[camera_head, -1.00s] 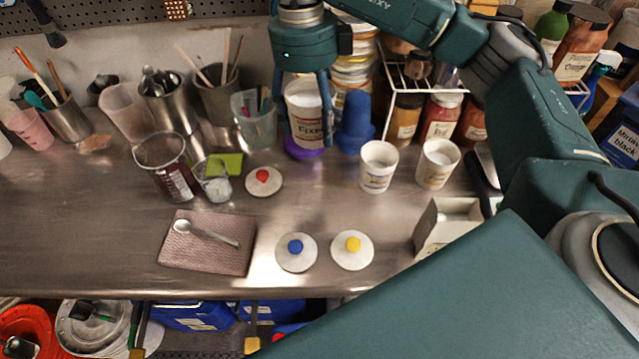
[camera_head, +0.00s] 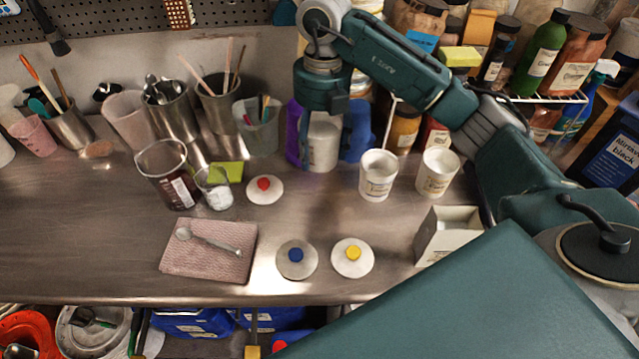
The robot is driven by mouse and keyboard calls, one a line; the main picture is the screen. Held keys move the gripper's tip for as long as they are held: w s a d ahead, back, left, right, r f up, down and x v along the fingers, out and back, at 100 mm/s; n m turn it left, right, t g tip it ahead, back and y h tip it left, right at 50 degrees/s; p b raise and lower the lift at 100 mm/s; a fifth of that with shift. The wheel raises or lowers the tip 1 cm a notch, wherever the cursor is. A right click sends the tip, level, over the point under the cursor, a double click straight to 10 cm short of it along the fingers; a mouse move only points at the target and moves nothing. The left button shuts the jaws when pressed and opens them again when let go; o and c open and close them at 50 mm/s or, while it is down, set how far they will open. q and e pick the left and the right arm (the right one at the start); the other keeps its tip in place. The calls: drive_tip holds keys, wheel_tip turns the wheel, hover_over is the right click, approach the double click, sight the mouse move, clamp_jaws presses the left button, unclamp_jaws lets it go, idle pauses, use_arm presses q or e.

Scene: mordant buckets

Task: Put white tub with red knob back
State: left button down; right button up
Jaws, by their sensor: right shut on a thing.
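My right gripper (camera_head: 323,156) is shut on a white tub (camera_head: 322,144), with a finger on each side of it. The tub is upright behind the two open tubs; its top is hidden by the gripper, and I cannot tell whether its base touches the bench. The white lid with a red knob (camera_head: 264,189) lies flat on the bench, left of and nearer than the held tub. My left gripper is not in view.
Two open white tubs (camera_head: 377,176) (camera_head: 437,173) stand right of the held tub. A purple item (camera_head: 292,131) and a blue item (camera_head: 358,136) are close around it. Lids with blue (camera_head: 296,259) and yellow (camera_head: 352,258) knobs lie in front. Bench (camera_head: 330,215) between is clear.

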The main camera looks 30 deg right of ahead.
wheel_tip(320, 180, down, 12)
drive_tip(key=p, duration=0.3)
drive_tip(key=shift+f, duration=0.15)
drive_tip(key=shift+f, duration=0.25)
drive_tip(key=o, duration=1.5)
drive_tip(key=shift+r, duration=0.1)
drive_tip(key=shift+o, duration=0.2)
